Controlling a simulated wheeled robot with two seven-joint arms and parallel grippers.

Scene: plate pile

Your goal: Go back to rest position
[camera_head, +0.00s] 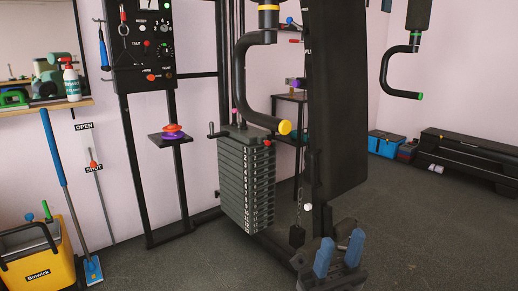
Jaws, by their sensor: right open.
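My right gripper (340,250) shows at the bottom, right of centre, with two blue fingers apart and nothing between them. It is low in front of the gym machine, to the right of the weight plate pile (248,185). The pile is a stack of dark plates with numbers down its front and a red knob at its top right. My left gripper is not in view.
A black control panel (140,45) on a frame stands left, with a small shelf (170,139). A yellow bucket (40,262) and a blue-handled mop (55,150) are at far left. A black bench (470,155) stands far right. Dark floor lies open on the right.

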